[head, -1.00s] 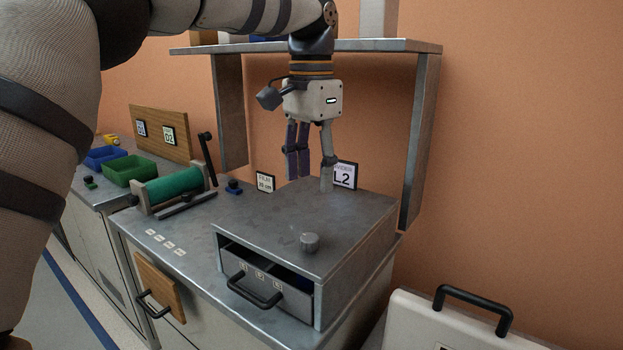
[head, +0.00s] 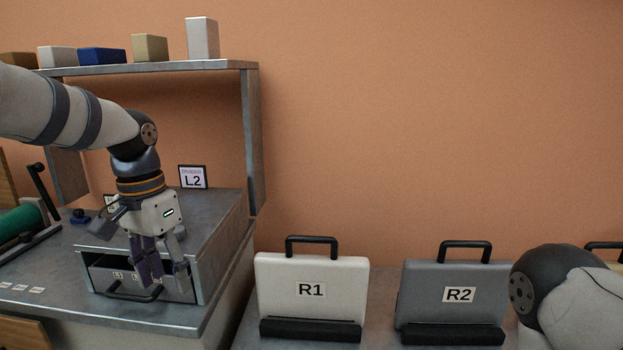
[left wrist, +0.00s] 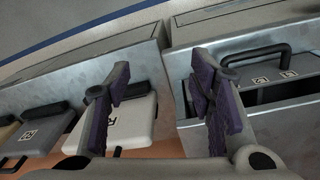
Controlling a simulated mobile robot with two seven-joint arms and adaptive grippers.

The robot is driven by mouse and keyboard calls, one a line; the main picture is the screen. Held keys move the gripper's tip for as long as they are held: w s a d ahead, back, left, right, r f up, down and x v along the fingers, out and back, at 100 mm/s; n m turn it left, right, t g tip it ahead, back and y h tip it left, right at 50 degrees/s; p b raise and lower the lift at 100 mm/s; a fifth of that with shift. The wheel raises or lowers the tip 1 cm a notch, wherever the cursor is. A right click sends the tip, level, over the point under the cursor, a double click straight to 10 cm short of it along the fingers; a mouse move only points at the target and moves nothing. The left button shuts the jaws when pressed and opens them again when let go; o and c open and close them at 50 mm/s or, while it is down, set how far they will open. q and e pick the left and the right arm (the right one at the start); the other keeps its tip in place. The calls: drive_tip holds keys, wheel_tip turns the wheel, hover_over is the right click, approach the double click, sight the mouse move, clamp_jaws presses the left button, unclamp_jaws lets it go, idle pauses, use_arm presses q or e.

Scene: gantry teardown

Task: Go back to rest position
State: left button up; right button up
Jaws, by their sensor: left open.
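My left gripper (head: 160,280) hangs fingers down in front of the grey drawer cabinet (head: 222,225) marked by the L2 sign (head: 193,177). It is open, with nothing between its fingers. In the left wrist view the two purple-padded fingers (left wrist: 165,105) are spread apart, and the drawer's black handle (left wrist: 255,62) is to their right. The drawer (head: 180,287) shows slightly open behind the fingers. A pale rounded link of my right arm (head: 570,300) shows at the lower right; my right gripper is not in view.
A white case R1 (head: 310,275) and a grey case R2 (head: 455,280) stand on the lower bench at the right. A shelf (head: 160,69) with several boxes is above the cabinet. A green roller (head: 20,222) is at the left. The wall area above the cases is clear.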

use_arm(q)
drive_tip(key=s+d+f, duration=0.2)
drive_tip(key=f, duration=0.5)
drive_tip(key=s+d+f, duration=0.1)
drive_tip(key=d+f, duration=0.1)
drive_tip(key=f, duration=0.5)
drive_tip(key=s+d+f+n+g+h, duration=0.1)
drive_tip(key=s+d+f+n, duration=0.1)
drive_tip(key=s+f, duration=1)
drive_tip(key=s+a+f+n, duration=0.1)
drive_tip(key=s+a+f, duration=0.1)
drive_tip(key=s, duration=0.9)
drive_tip(key=s+a+f+n+y, duration=0.1)
drive_tip(key=s+a+f, duration=0.2)
drive_tip(key=s, duration=0.8)
drive_tip(key=shift+f+n+y, duration=0.15)
drive_tip(key=shift+n+y, duration=0.15)
